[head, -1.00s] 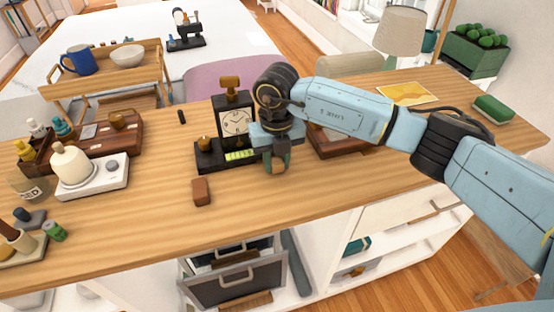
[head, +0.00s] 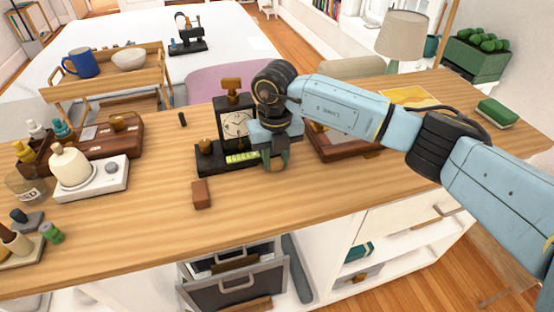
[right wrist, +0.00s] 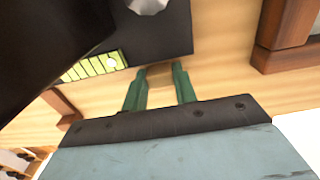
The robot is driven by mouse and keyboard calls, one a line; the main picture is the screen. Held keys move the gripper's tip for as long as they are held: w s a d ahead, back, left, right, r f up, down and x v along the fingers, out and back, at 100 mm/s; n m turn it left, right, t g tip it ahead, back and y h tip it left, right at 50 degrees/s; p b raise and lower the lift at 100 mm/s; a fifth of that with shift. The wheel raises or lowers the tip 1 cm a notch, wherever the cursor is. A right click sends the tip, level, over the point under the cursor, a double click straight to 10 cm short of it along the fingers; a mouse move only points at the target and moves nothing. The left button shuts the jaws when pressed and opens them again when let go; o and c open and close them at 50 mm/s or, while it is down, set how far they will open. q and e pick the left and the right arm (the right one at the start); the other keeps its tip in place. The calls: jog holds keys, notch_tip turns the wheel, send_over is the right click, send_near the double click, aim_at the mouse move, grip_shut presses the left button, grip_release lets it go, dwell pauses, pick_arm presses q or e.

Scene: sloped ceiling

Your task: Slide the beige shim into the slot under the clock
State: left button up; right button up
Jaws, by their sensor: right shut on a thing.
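The clock (head: 237,125) is a black case with a pale dial, standing on a long black base with a yellow-green striped panel (head: 242,157). In the right wrist view the base (right wrist: 165,35) and its striped panel (right wrist: 92,66) show close up. My right gripper (head: 275,167) is at the base's right end, low over the table. My left gripper is not in view.
A reddish-brown block (head: 201,194) lies in front of the base. A brown wooden tray (head: 335,150) stands right of the gripper, close by. A white scale-like device (head: 108,182) with a bottle is at the left. The front middle of the wooden table (head: 300,205) is clear.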

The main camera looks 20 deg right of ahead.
jog(key=shift+w, duration=0.35)
jog(key=shift+w+b, duration=0.2)
jog(key=shift+b, duration=0.1)
jog(key=o, duration=1)
jog(key=shift+r, duration=0.1)
jog(key=shift+a, duration=0.1)
